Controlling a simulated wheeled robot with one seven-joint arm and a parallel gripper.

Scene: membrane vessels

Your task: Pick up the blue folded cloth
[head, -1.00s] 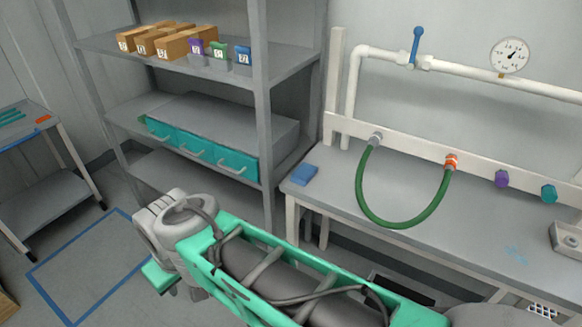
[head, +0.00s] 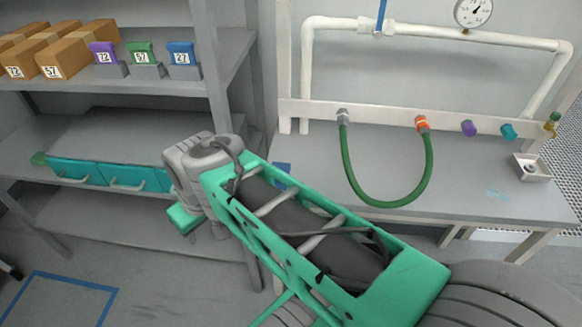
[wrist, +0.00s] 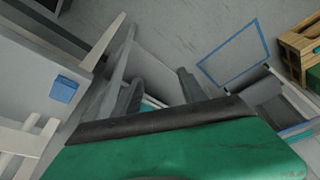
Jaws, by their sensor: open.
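The blue folded cloth (head: 282,168) lies at the left end of the grey workbench top. In the head view my arm hides part of it. In the wrist view the whole cloth (wrist: 64,89) shows flat on the bench near its edge, left of my fingers. My gripper (wrist: 160,86) shows two dark fingers spread apart with nothing held between them. It is well away from the cloth. In the head view my arm hides the fingers.
The grey workbench (head: 480,190) carries a pipe frame with a green hose (head: 378,203) looped over its top. Left of it stands a grey shelf unit (head: 150,222) with boxes, numbered cards and teal drawers. A blue floor outline (head: 60,278) marks bare floor.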

